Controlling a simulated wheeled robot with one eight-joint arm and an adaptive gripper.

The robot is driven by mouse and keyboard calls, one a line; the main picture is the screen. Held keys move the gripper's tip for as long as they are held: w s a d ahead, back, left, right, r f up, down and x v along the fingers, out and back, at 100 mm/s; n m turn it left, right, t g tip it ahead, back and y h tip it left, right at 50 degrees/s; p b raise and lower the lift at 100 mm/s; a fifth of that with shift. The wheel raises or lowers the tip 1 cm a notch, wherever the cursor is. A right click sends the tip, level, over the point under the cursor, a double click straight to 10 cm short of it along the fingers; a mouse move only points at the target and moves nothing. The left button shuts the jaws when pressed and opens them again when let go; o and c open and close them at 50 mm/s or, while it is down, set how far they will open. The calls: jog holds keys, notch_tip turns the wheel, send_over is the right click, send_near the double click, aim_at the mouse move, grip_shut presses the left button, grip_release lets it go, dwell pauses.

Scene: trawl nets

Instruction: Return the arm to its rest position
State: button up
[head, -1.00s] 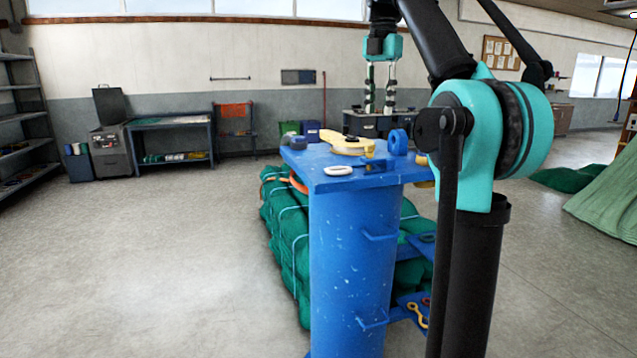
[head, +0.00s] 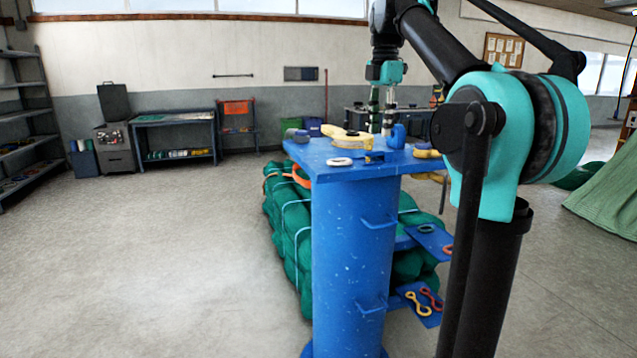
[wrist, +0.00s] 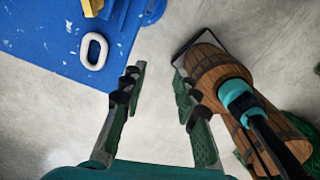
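My gripper (head: 381,120) hangs pointing down in the head view, below its teal body, over or behind the far side of a blue post's top plate (head: 345,172). In the wrist view my gripper (wrist: 158,85) has its two fingers well apart, with bare grey floor between them and nothing held. The blue plate (wrist: 50,55) lies to the left of the fingers in that view. My arm is raised and bent, its large teal joint at the right of the head view.
The plate bears a pale oval link (head: 340,162), a yellow piece (head: 347,138) and a blue ring-like piece (head: 396,137). Green net bundles (head: 292,232) lie behind the post. Open floor (head: 150,270) spreads left.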

jog(key=s+d+f+m+t, duration=0.15)
jog(key=f+m, duration=0.45)
jog(key=f, duration=0.6)
jog(key=s+f+m, duration=0.2)
jog(key=f+m, duration=0.4)
jog(key=f, duration=0.6)
jog(key=s+d+f+m+t, duration=0.1)
jog(key=s+f+m, duration=0.5)
jog(key=s+f, duration=0.3)
jog(key=s+f+m+t, duration=0.1)
jog(key=s+f+m, duration=0.5)
jog(key=s+f, duration=0.4)
notch_tip(320, 180, down, 6)
jog(key=shift+d+r, duration=0.25)
jog(key=shift+d, duration=0.15)
